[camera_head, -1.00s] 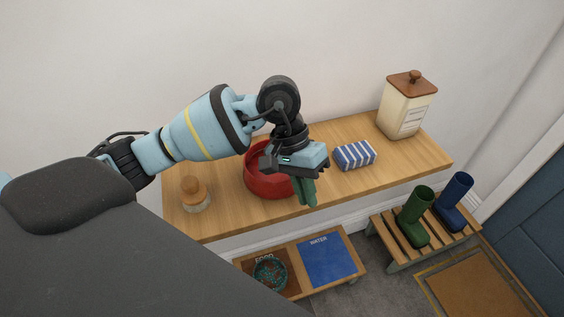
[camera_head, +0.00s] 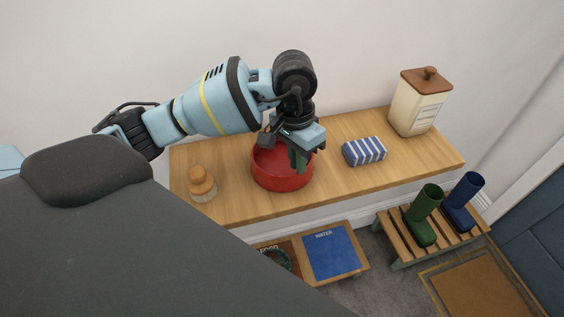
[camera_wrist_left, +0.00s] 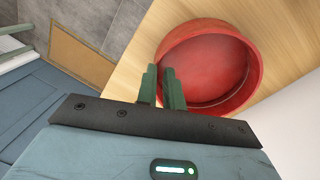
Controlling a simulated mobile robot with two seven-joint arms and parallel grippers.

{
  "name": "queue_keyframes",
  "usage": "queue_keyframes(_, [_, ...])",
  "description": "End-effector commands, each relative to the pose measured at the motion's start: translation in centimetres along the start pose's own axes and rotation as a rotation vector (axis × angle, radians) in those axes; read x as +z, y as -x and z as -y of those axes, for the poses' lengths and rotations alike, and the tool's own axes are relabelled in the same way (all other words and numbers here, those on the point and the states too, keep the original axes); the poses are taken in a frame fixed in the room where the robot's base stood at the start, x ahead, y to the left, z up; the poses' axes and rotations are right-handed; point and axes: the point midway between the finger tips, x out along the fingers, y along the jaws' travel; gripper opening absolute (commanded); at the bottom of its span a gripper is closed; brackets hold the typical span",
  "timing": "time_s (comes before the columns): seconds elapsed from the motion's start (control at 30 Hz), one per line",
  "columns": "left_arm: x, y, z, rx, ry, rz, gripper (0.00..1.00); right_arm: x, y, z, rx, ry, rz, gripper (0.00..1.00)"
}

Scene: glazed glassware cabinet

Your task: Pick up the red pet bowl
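The red pet bowl (camera_head: 280,182) stands upright on the wooden bench top (camera_head: 235,200). It also shows in the left wrist view (camera_wrist_left: 212,65), empty inside. My left gripper (camera_head: 299,165) points down at the right part of the bowl, its green fingers overlapping the rim in the head view. In the left wrist view the two fingers (camera_wrist_left: 161,72) are a small gap apart, at the near edge of the bowl. Whether they touch the rim is unclear. My right gripper is not in view.
A jar with an orange lid (camera_head: 202,184) stands left of the bowl, a blue striped block (camera_head: 364,151) right of it. A cream canister (camera_head: 417,105) stands at the far right. Below are a feeding stand with a blue mat (camera_head: 330,252) and a slatted rack with boots (camera_head: 425,215).

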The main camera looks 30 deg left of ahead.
Motion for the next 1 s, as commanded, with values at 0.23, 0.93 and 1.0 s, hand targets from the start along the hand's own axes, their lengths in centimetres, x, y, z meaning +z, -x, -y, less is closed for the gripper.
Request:
queue_keyframes(0.23, [-0.3,-3.3,-0.2,0.002,0.002,0.001,0.09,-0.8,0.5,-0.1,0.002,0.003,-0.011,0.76])
queue_keyframes(0.93, [-0.3,-4.5,-0.1,0.000,0.001,-0.002,0.00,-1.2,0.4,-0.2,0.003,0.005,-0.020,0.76])
queue_keyframes(1.0, [-0.3,-4.5,-0.1,0.000,0.001,-0.002,0.00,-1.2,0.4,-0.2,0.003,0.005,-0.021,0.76])
